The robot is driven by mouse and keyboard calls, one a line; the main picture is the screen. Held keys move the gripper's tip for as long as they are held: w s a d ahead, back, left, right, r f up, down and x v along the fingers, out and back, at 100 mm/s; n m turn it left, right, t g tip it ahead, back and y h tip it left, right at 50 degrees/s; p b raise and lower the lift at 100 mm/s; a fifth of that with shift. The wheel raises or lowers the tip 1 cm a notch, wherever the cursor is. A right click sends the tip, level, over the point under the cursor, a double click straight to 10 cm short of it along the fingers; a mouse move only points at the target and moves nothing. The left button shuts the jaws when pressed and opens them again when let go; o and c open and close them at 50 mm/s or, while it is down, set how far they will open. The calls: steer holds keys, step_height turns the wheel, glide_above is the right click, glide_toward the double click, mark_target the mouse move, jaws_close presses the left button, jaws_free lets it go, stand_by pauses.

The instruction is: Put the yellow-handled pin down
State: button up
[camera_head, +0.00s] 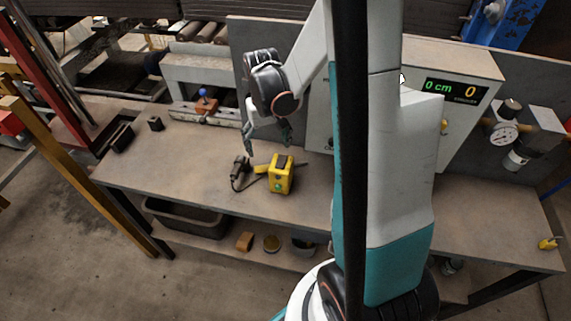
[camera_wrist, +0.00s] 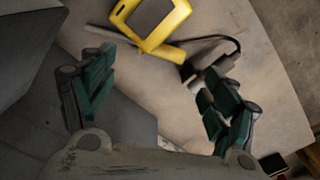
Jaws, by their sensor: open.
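The yellow-handled pin lies on the workbench, close against a yellow box. Its yellow handle (camera_wrist: 166,53) and thin grey rod show in the wrist view. In the head view only the handle end (camera_head: 261,169) shows clearly, left of the box, and the box hides part of the rod. The yellow box (camera_head: 281,176) has a dark top and a green button. It also shows in the wrist view (camera_wrist: 180,15). My gripper (camera_head: 268,143) is above the pin and box, its fingers apart and empty. The open fingers also show in the wrist view (camera_wrist: 160,66).
A black corded tool (camera_head: 240,172) lies just left of the box. A grey cabinet with a display (camera_head: 456,90) stands behind, right of my gripper. A blue-knobbed fixture (camera_head: 205,103) stands at the back left.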

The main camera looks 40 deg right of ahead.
steer(key=b, duration=0.1)
glide_above(268, 166)
steer(key=f, duration=0.5)
steer(key=shift+s+f, duration=0.1)
steer(key=shift+s, duration=0.2)
steer(key=f+b, duration=0.2)
steer(key=f, duration=0.3)
steer(key=shift+w+b, duration=0.25)
steer(key=shift+b, duration=0.15)
steer(key=c, duration=1.1)
steer(key=shift+a+r, duration=0.1)
